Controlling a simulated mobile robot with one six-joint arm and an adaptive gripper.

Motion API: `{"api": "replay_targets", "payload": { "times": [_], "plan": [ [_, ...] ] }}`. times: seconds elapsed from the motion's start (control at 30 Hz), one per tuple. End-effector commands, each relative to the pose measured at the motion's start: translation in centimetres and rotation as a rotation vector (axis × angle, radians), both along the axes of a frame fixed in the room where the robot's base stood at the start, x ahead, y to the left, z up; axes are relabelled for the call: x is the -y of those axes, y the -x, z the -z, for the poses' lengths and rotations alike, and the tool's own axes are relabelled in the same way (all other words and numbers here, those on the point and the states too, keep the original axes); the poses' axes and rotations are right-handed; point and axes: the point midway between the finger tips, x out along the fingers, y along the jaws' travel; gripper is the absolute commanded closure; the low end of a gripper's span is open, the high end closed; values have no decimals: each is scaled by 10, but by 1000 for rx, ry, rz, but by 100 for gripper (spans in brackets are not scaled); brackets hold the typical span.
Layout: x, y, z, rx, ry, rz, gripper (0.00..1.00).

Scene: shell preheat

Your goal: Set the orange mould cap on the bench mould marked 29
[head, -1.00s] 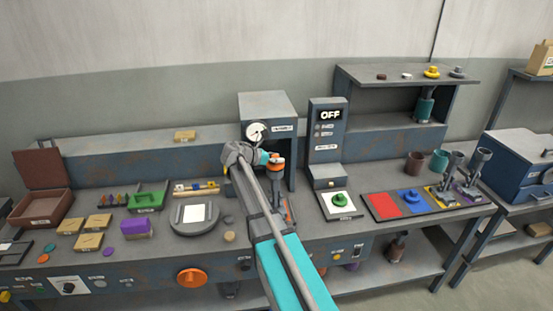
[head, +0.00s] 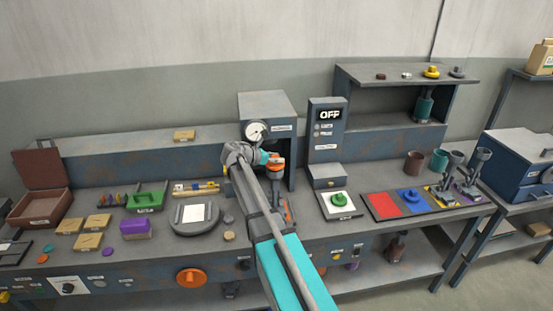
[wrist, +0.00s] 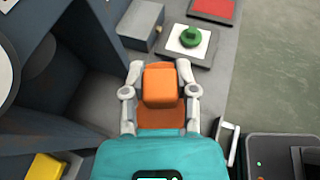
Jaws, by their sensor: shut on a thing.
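The orange mould cap (wrist: 161,86) is between the two fingers of my gripper (wrist: 160,95) in the wrist view, with a knob on top and a wider, darker orange part below. My gripper (head: 268,160) is shut on it. In the head view the orange cap (head: 277,161) shows at the opening of the grey press-like housing with a dial. My arm hides much of what lies below. Brown (head: 414,162), teal (head: 439,161) and grey cylinders stand at the bench's right. I cannot read a 29 on any of them.
The grey control post (head: 325,140) reading OFF stands just right of the gripper. A green knobbed cap (head: 337,198) lies on a white pad, beside red (head: 383,206) and blue pads. A round plate (head: 194,214) and small boxes lie to the left.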

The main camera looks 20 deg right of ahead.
Motion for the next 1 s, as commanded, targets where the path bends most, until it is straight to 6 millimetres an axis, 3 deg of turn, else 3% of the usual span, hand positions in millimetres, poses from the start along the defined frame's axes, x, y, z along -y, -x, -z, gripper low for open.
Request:
{"api": "replay_targets", "payload": {
  "times": [0.7, 0.73, 0.8, 1.0],
  "plan": [
    [0, 0, 11, 0, 0, 0, 100],
    [0, 0, 11, 0, 0, 0, 61],
    [0, 0, 10, 0, 0, 0, 48],
    [-1, 0, 10, 0, 0, -1, 48]
  ]
}}
